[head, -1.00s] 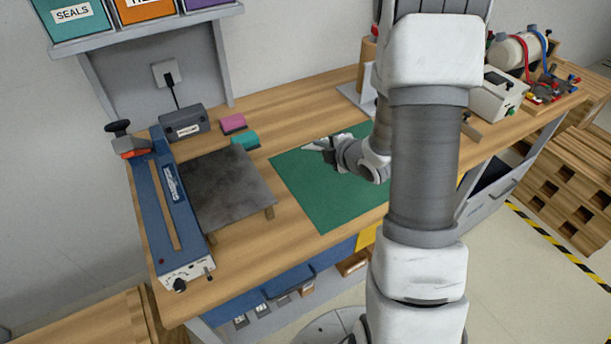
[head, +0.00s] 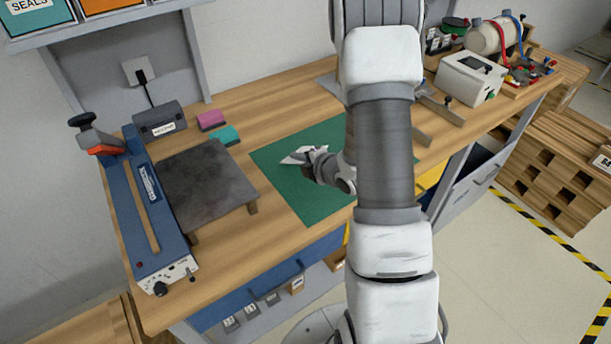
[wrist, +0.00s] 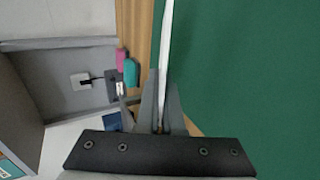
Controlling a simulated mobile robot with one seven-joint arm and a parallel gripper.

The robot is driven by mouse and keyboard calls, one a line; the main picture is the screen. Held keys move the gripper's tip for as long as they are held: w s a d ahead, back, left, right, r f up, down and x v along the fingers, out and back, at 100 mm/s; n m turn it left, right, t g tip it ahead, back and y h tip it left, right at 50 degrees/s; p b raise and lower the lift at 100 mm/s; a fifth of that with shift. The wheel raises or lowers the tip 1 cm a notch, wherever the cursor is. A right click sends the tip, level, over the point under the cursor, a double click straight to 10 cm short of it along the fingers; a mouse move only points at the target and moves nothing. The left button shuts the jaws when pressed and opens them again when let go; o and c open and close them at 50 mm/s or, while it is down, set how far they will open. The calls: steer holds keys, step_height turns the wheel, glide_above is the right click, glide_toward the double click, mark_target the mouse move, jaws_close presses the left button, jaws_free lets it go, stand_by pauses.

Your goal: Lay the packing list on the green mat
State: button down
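The green mat (head: 315,203) lies on the wooden bench, partly hidden behind my arm. My gripper (head: 302,160) is over the mat's left part. A thin white sheet, the packing list (head: 294,156), sticks out from the fingertips to the left. In the wrist view the packing list (wrist: 165,60) shows edge-on as a narrow white strip between the two fingers of my gripper (wrist: 162,100), which are shut on it. The green mat (wrist: 245,70) fills the right of that view. I cannot tell whether the sheet touches the mat.
Left of the mat stand a dark plate (head: 208,182) on legs and a blue sealer (head: 145,215). A pink block (head: 210,120) and a teal block (head: 225,137) lie near the mat's back left corner. A white power unit (head: 468,78) stands at the right.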

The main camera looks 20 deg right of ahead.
steer(key=shift+f+b, duration=1.25)
steer(key=shift+b, duration=0.1)
steer(key=c, duration=1.2)
jaws_free()
steer(key=shift+r, duration=0.1)
steer(key=shift+p+v, duration=0.45)
steer(key=shift+v, duration=3.5)
